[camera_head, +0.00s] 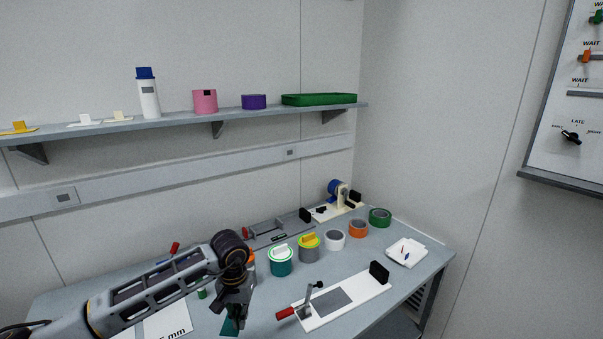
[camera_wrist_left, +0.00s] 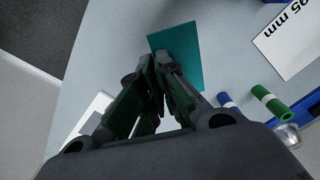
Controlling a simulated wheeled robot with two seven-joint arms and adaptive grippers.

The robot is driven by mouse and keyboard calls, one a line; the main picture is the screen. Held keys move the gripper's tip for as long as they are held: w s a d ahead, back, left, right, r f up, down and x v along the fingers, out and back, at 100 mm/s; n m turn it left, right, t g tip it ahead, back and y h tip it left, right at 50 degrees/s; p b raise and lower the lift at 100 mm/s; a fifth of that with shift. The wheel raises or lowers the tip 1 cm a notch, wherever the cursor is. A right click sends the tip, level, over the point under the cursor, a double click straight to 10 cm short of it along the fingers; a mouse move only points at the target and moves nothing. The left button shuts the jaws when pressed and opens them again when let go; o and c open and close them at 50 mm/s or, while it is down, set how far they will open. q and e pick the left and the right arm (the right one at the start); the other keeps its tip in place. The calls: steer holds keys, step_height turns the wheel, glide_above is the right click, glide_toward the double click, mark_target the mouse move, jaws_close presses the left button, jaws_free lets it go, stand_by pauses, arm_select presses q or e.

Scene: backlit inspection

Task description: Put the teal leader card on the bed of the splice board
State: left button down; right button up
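The teal leader card (camera_head: 231,321) is at my left gripper (camera_head: 236,296), low in the head view. In the left wrist view the card (camera_wrist_left: 182,52) extends past the fingertips (camera_wrist_left: 160,62), which come together over its near edge and look shut on it. The fingers hide part of the card. The white splice board (camera_head: 370,291) lies to the right of the gripper, with a bare grey bed (camera_head: 333,299), a red-handled clamp (camera_head: 288,312) at its left and a black block (camera_head: 379,272) at its right end. My right gripper is not in view.
Several tape rolls, including teal (camera_head: 280,267) and orange (camera_head: 358,229), stand behind the board. A grey fixture (camera_head: 280,231) and a blue reel (camera_head: 336,188) are farther back. A white printed sheet (camera_head: 167,319) lies left of the gripper. A shelf (camera_head: 180,123) runs above.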

arm_select(q)
steer(key=shift+n, duration=0.4)
steer(key=shift+s+a+f, duration=1.15)
steer(key=shift+a+f, duration=0.25)
steer(key=shift+f, duration=0.05)
steer(key=shift+s+a+f, duration=1.1)
steer(key=shift+a+f, duration=0.25)
steer(key=shift+f, duration=0.05)
